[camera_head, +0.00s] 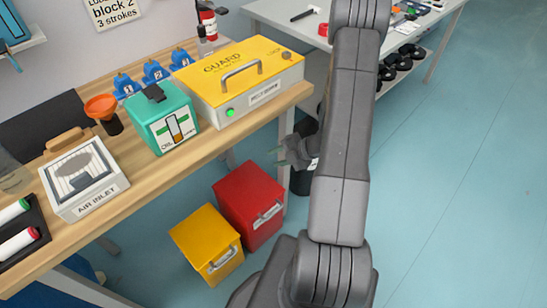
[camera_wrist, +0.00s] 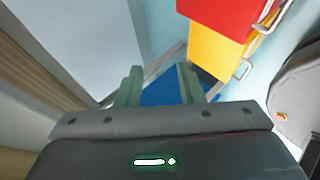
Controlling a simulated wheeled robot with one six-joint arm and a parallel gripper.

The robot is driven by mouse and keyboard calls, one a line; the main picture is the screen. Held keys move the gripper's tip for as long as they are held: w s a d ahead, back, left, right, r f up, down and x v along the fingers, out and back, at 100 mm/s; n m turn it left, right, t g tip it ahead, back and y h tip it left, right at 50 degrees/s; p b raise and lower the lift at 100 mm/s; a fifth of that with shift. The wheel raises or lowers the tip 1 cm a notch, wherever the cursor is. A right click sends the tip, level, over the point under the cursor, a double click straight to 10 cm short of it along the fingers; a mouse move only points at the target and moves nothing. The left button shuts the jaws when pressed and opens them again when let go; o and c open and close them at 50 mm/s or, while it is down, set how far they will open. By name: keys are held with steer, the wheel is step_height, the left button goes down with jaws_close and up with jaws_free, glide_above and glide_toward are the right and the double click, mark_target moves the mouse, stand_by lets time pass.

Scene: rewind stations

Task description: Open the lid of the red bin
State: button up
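The red bin (camera_head: 246,190) stands on the floor under the front edge of the wooden bench, with its lid shut and a silver handle on its front. In the wrist view the red bin (camera_wrist: 222,14) is at the top right, partly cut off by the frame edge. My gripper (camera_head: 290,152) is above and to the right of the red bin in the head view, apart from it. In the wrist view my gripper (camera_wrist: 160,82) has its two green fingers spread with nothing between them.
A yellow bin (camera_head: 205,240) stands close to the left of the red bin, its lid also shut. The wooden bench (camera_head: 150,175) holds a yellow guard box (camera_head: 240,78), a teal box (camera_head: 163,118) and an air inlet (camera_head: 85,180). Open blue floor (camera_head: 450,200) lies at the right.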

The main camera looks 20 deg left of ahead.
steer(key=shift+a, duration=0.1)
steer(key=b+x, duration=0.1)
steer(key=x, duration=1.2)
steer(key=shift+s+f, duration=0.25)
steer(key=shift+f, duration=0.15)
